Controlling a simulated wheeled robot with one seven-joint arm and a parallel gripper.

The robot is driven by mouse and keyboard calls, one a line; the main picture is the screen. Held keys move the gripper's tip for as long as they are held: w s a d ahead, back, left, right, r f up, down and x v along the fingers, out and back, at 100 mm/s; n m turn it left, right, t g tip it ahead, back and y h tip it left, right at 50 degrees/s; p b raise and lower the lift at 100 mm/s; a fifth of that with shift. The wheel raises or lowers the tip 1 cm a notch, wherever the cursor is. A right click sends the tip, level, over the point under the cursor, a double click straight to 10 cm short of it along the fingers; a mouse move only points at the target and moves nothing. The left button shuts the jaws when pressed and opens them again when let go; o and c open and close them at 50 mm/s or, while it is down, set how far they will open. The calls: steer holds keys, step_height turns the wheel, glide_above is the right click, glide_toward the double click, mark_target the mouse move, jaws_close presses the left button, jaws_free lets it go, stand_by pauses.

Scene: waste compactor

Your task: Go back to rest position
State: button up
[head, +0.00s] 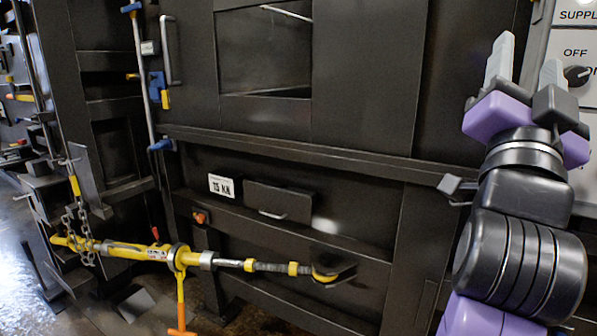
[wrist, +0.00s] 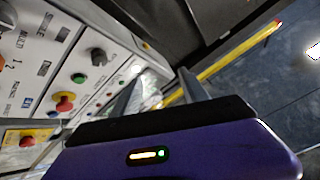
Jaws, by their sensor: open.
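My gripper (head: 527,62) is at the upper right of the head view, at the end of my raised purple and black arm. Its two grey fingers point up and stand apart, with nothing between them. In the wrist view, my gripper (wrist: 160,88) also shows two separate fingers with an empty gap. The fingertips overlap the edge of the white control panel (head: 588,40) in the head view, but I cannot tell the distance. The panel's OFF/ON knob (head: 577,75) is just right of the fingers.
The dark compactor body (head: 365,75) fills the middle. A yellow ratchet bar (head: 140,252) spans its lower front, with chains at left. The wrist view shows a red button (wrist: 65,103), a green button (wrist: 78,78), a black knob (wrist: 98,56) and a yellow floor line (wrist: 235,54).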

steer(key=s+a+f+n+t+y+p, duration=0.1)
steer(key=s+a+f+n+y, duration=0.25)
steer(key=f+n+y, duration=0.35)
steer(key=s+a+f+n+t+y+p, duration=0.15)
steer(key=a+f+n+y, duration=0.3)
steer(key=f, duration=0.55)
steer(key=s+a+f+n+t+y, duration=0.1)
steer(key=s+a+f+n+y, duration=0.2)
steer(key=f+n+y, duration=0.4)
steer(key=s+f+m+g+h+p, duration=0.1)
steer(key=s+f+g, duration=0.3)
steer(key=s+f, duration=0.6)
steer(key=s+f+m+g+h+p, duration=0.1)
steer(key=s+f+m+g+p, duration=0.2)
steer(key=s+f, duration=0.7)
steer(key=s+g, duration=0.2)
steer(key=s, duration=0.5)
steer(key=shift+d+f+m+h, duration=0.35)
steer(key=shift+d+f, duration=0.05)
